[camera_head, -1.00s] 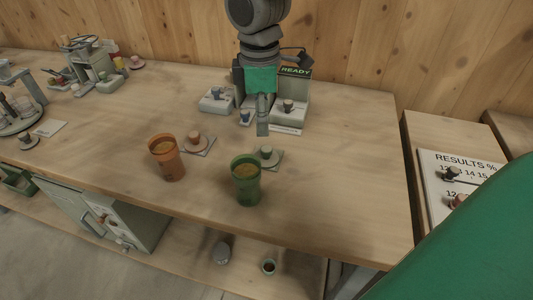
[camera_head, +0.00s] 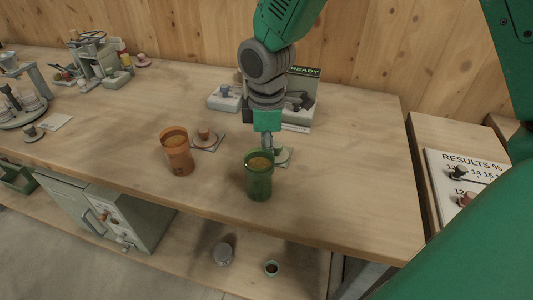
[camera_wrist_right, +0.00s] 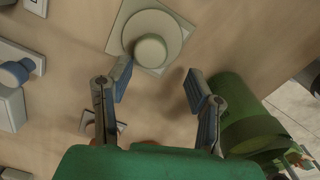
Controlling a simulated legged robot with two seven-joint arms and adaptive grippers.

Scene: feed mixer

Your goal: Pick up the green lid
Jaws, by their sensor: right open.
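The green lid (camera_head: 283,155) is a pale disc with a round knob, lying on a small square mat behind the green cup in the head view. My right gripper (camera_head: 267,145) is over the table beside it and partly covers it. In the right wrist view the lid (camera_wrist_right: 152,38) lies on its mat just beyond the fingertips. The right gripper (camera_wrist_right: 159,75) is open and empty there, with one fingertip close to the knob; I cannot tell whether it touches. My left gripper is not in view.
The green cup (camera_head: 259,177) stands just in front of the lid; in the wrist view the cup (camera_wrist_right: 232,98) is close to the right finger. An orange cup (camera_head: 177,153) and an orange lid (camera_head: 205,136) are to the left. White stands (camera_head: 226,98) are behind. The table's right front is clear.

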